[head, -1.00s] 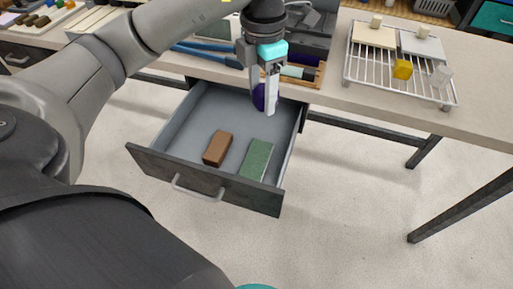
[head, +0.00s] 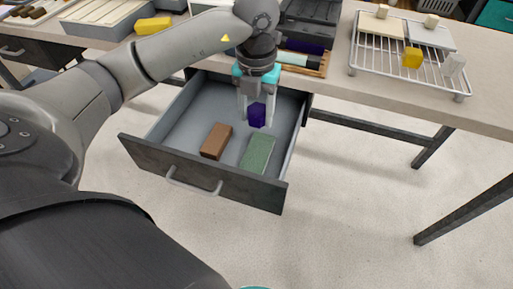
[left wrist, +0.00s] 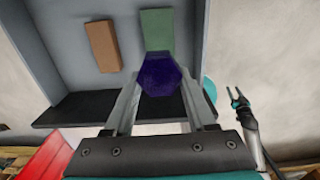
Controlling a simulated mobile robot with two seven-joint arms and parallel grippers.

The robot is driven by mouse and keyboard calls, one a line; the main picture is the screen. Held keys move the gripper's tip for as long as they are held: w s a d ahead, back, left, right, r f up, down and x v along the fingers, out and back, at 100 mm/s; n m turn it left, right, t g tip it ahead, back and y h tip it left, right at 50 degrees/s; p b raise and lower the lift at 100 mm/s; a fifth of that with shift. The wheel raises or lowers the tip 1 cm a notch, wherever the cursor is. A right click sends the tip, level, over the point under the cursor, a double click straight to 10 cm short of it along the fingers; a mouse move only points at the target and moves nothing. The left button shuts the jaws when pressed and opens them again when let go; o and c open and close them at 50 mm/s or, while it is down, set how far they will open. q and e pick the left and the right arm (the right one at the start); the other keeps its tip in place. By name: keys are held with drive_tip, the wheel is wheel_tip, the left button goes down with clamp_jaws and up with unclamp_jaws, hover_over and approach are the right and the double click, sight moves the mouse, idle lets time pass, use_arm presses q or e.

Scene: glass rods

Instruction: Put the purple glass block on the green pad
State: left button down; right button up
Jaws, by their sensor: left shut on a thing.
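The purple glass block (head: 257,115) is between the fingers of my left gripper (head: 257,117), which is shut on it. It hangs above the open drawer, behind the green pad in the head view. The dark purple block also shows in the left wrist view (left wrist: 160,75), overlapping the near end of the pad. The green pad (head: 258,154) lies flat on the drawer floor at the right, bare on top; it also shows in the left wrist view (left wrist: 157,30). My right gripper (left wrist: 234,97) shows small at the right of the left wrist view, fingers apart and empty.
A brown block (head: 216,141) lies in the drawer left of the pad. The drawer's dark front (head: 200,180) and grey side walls surround both. The table edge is behind the arm. A wire rack (head: 380,65) with small blocks stands on the table at right.

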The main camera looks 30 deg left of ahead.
use_arm(q)
drive_tip(key=b, duration=0.2)
hover_over(257, 154)
wheel_tip(257, 154, down, 7)
drive_tip(key=shift+f+b, duration=0.5)
drive_tip(key=shift+f, duration=1.75)
use_arm(e)
drive_tip(key=w+a+r, duration=0.4)
drive_tip(key=r, duration=0.1)
drive_tip(key=shift+w, duration=0.4)
use_arm(q)
drive_tip(key=shift+f+b, duration=0.1)
drive_tip(key=shift+b, duration=0.2)
use_arm(e)
drive_tip(key=shift+a+r+y, duration=0.1)
drive_tip(key=shift+r+y, duration=0.05)
drive_tip(key=shift+y, duration=0.15)
use_arm(q)
drive_tip(key=shift+c, duration=1.1)
unclamp_jaws()
use_arm(e)
drive_tip(key=shift+w+r, duration=0.15)
